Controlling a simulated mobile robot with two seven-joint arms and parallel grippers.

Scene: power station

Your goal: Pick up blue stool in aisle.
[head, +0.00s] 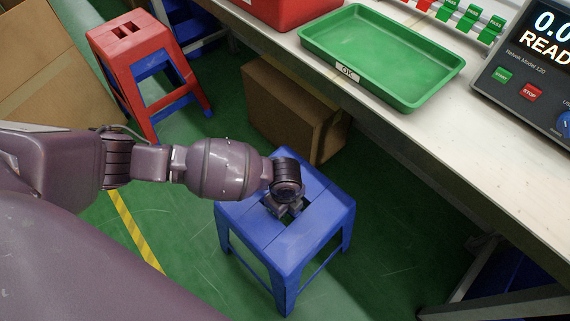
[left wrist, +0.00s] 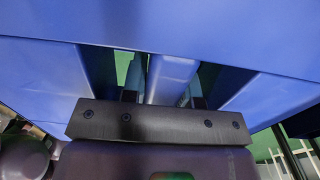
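The blue stool (head: 285,248) stands upright on the green floor in the aisle, in the lower middle of the head view. Its square seat has slots at the centre with a bar between them. My left gripper (head: 286,208) is at these slots, its tips partly hidden by the wrist. In the left wrist view the seat (left wrist: 230,40) fills the upper part. There the two fingers of my left gripper (left wrist: 164,98) stand apart, one on each side of the central bar, with a narrow gap visible on the left side. My right gripper is not in view.
A red stool (head: 130,36) stands at the upper left by cardboard (head: 45,70). A cardboard box (head: 290,110) sits under the workbench (head: 420,140) edge, just behind the blue stool. A green tray (head: 385,55) and a meter (head: 530,75) are on the bench. Yellow tape (head: 135,230) marks the floor.

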